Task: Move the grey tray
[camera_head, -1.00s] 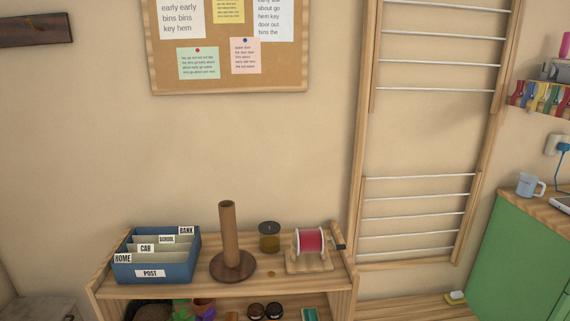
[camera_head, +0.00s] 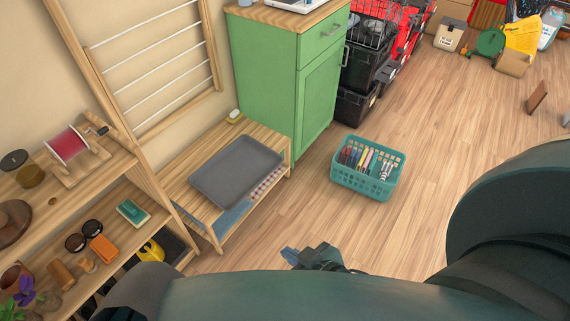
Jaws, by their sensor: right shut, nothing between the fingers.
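The grey tray (camera_head: 236,172) is a shallow rectangle lying flat on a low slatted wooden bench (camera_head: 193,193) at the left centre. It looks empty. My right gripper (camera_head: 290,256) shows small and dark at the bottom centre, over the floor in front of the bench. It is apart from the tray and shut with nothing in it. My own dark body parts cover much of the bottom and right of the view. My left gripper does not show.
A teal basket (camera_head: 345,182) of books and small items stands on the floor right of the bench. A green cabinet (camera_head: 272,75) stands behind it, with black crates (camera_head: 355,100) alongside. Wooden shelves (camera_head: 95,182) stand at the left. Open floor (camera_head: 450,125) lies to the right.

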